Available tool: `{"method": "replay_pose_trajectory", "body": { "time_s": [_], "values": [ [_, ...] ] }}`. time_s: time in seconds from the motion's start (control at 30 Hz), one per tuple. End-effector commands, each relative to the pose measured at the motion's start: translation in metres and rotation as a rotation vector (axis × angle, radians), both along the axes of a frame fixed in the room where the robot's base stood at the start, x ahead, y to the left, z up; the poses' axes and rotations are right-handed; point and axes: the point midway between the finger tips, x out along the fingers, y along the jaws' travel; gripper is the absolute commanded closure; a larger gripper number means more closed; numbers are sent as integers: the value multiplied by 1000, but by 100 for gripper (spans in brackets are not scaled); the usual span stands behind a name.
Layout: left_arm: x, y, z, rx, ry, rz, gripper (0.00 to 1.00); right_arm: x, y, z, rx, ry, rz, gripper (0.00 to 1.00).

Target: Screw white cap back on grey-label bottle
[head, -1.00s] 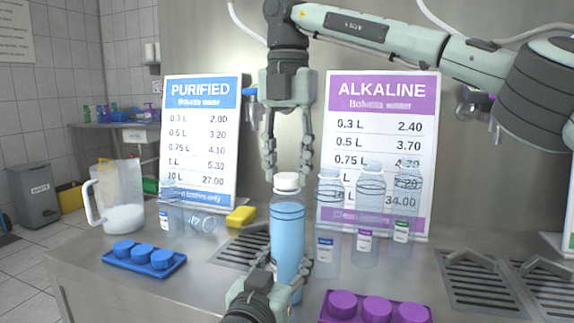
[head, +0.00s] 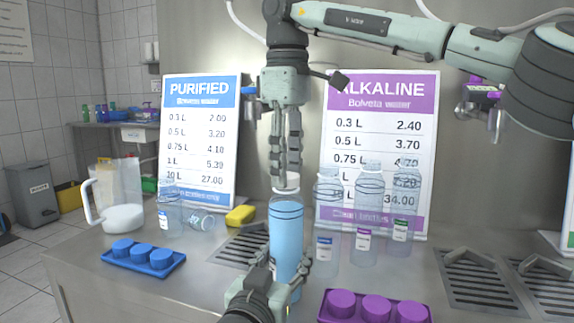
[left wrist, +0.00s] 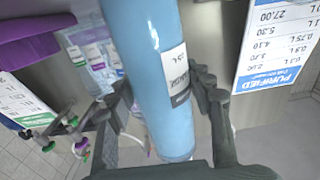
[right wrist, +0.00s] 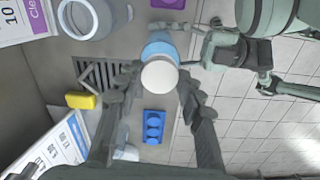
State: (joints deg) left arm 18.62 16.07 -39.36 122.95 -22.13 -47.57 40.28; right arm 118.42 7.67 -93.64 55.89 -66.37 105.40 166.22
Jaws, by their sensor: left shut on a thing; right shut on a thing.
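A tall bottle of blue water (head: 287,235) stands upright near the counter's front. It also shows in the left wrist view (left wrist: 155,85), with a grey-and-white label (left wrist: 177,78). My left gripper (head: 288,270) is shut around its lower body. The white cap (right wrist: 160,77) sits on the bottle's mouth, and in the head view (head: 285,188) my right fingers partly hide it. My right gripper (head: 285,178) points straight down and is shut on the cap, one finger on each side in the right wrist view. The threads under the cap are hidden.
Several clear bottles (head: 369,195) stand just right of the held bottle. A purple cap tray (head: 334,319) is at the front, a blue cap tray (head: 150,268) at left. A yellow sponge (head: 240,215) and white-handled jug (head: 124,218) are further left. Price signs stand behind.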

Motion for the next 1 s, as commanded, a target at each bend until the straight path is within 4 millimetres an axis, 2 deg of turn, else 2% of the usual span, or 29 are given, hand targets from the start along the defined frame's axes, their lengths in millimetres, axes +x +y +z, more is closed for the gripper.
{"method": "replay_pose_trajectory", "body": {
  "time_s": [0.07,0.1,0.23,0.53,0.8,1.0],
  "values": [
    [0,0,-1,2,2,1,100,0,0,1,1,0,1,72],
    [0,0,-1,2,2,1,100,0,0,1,1,0,2,58],
    [0,0,-1,2,2,1,100,0,0,1,1,0,2,42],
    [0,0,-1,2,2,1,100,0,0,2,1,0,3,42],
    [0,0,-1,2,2,0,100,0,1,36,1,-2,3,42],
    [0,0,-1,1,1,0,100,0,0,45,0,1,3,42]
  ]
}}
